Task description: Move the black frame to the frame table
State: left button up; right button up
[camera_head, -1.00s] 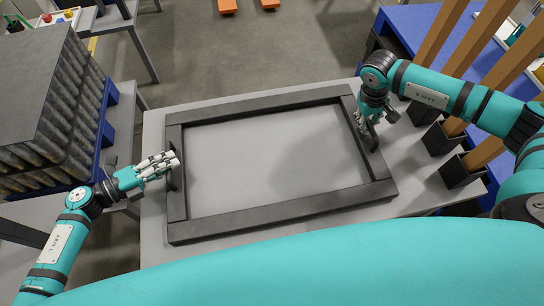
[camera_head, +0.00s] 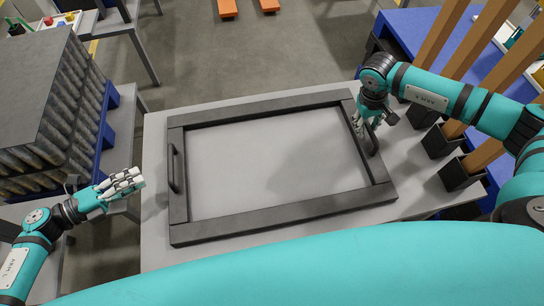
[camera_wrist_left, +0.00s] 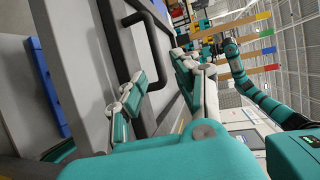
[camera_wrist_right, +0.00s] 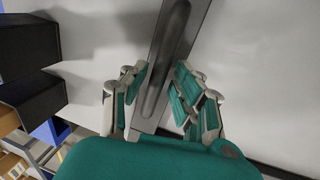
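The black frame (camera_head: 290,213) is a large rectangle lying flat on a grey table (camera_head: 152,190), with a bar handle on its left and right sides. My left gripper (camera_head: 128,184) is open and empty, off the frame's left side and apart from the left handle (camera_head: 174,168). In the left wrist view that handle (camera_wrist_left: 152,75) shows beyond the open fingers. My right gripper (camera_head: 362,124) is at the right handle (camera_head: 371,139). In the right wrist view its fingers (camera_wrist_right: 158,95) are spread on both sides of the handle (camera_wrist_right: 166,60), with gaps visible.
A stack of cans on a blue pallet (camera_head: 106,135) stands at the left, close to my left arm. Black boxes (camera_head: 462,174) holding brown posts stand right of the frame. Another table (camera_head: 122,30) is at the back left. Open floor (camera_head: 300,60) lies beyond the table.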

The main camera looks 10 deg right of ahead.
pick_arm(q)
jog(key=shift+v, duration=1.1)
pick_arm(e)
jog(key=shift+r, duration=0.4)
pick_arm(q)
jog(key=shift+s+a+r, duration=0.1)
jog(key=shift+a, duration=0.1)
pick_arm(e)
notch_tip(320, 180, up, 11)
jog(key=a, duration=0.2)
jog(key=shift+a, duration=0.15)
